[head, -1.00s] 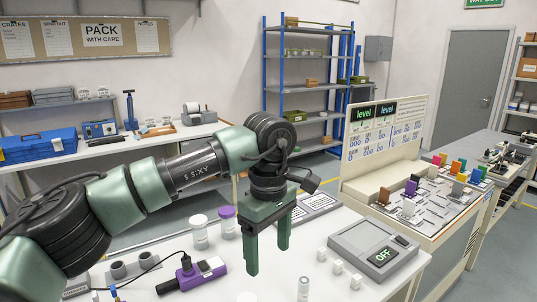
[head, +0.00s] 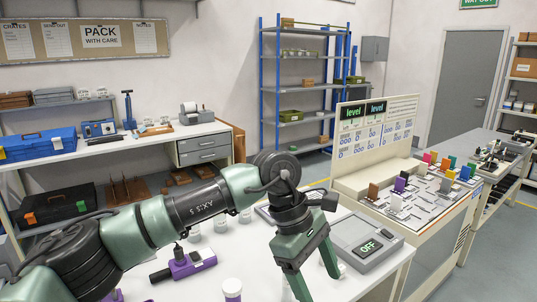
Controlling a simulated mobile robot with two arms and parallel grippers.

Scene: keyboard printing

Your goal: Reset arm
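My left arm comes in from the left, and its green gripper (head: 316,276) points down over the white table (head: 375,283). Its two fingers are spread wide with nothing between them. It is open and empty, to the left of the grey device whose screen (head: 368,246) reads OFF. A keyboard is mostly hidden behind the gripper. My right gripper is not in view.
A purple device (head: 184,265) with a cable and a purple-capped jar (head: 232,289) are on the white table. A console (head: 375,185) with coloured blocks stands to the right. A workbench (head: 150,145) and blue-posted shelves (head: 305,90) are behind.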

